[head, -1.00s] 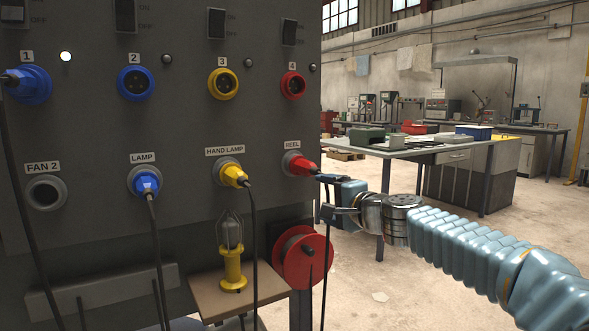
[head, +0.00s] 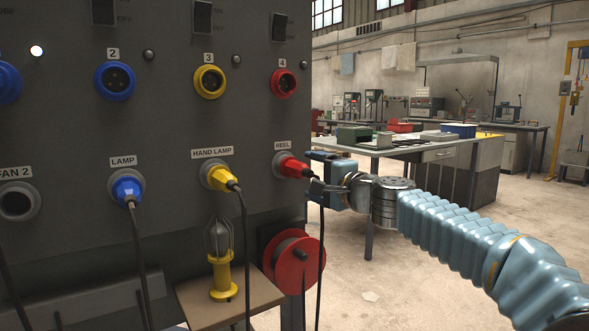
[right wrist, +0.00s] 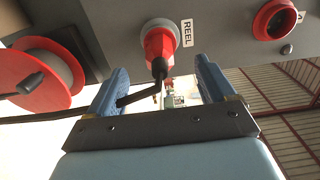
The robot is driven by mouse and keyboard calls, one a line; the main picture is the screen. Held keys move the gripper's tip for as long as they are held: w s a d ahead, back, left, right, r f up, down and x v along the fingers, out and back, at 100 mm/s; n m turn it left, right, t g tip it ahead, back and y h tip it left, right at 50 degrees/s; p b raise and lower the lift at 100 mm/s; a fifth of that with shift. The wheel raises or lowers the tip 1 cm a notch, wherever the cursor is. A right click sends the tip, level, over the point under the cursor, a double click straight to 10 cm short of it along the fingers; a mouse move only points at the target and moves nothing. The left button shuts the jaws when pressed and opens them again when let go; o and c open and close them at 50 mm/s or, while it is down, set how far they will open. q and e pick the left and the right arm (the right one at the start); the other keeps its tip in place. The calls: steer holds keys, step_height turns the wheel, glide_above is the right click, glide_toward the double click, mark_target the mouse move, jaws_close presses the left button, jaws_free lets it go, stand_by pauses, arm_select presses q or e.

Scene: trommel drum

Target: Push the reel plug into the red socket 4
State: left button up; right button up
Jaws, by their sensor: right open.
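The reel plug (head: 294,168) is red and sits in the holder labelled REEL, with its black cable hanging down; it also shows in the right wrist view (right wrist: 158,48). The red socket 4 (head: 284,83) is empty, straight above it on the panel; it also shows in the right wrist view (right wrist: 275,20). My right gripper (head: 314,172) is open just right of the plug. In the right wrist view its two blue fingers (right wrist: 160,85) stand either side of the plug's rear and cable, with the cable crossing the left finger. My left gripper is not in view.
The yellow hand lamp plug (head: 220,177) and blue lamp plug (head: 127,189) sit left of the reel plug. Below are a red cable reel (head: 295,281) and a hand lamp (head: 222,272) on a shelf. Empty yellow socket 3 (head: 209,82) is beside socket 4.

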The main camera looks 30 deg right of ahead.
mark_target(297, 169)
steer(key=w, duration=0.7)
steer(key=shift+w+a+p, duration=0.1)
steer(key=shift+a+p, duration=0.15)
steer(key=shift+p, duration=0.05)
stand_by(0.9)
jaws_close()
steer(key=shift+s+d+b, duration=0.2)
steer(key=shift+s+b, duration=0.55)
steer(key=shift+s, duration=2.25)
steer(key=shift+s, duration=0.1)
steer(key=shift+s+d, duration=0.2)
steer(key=shift+s, duration=2.2)
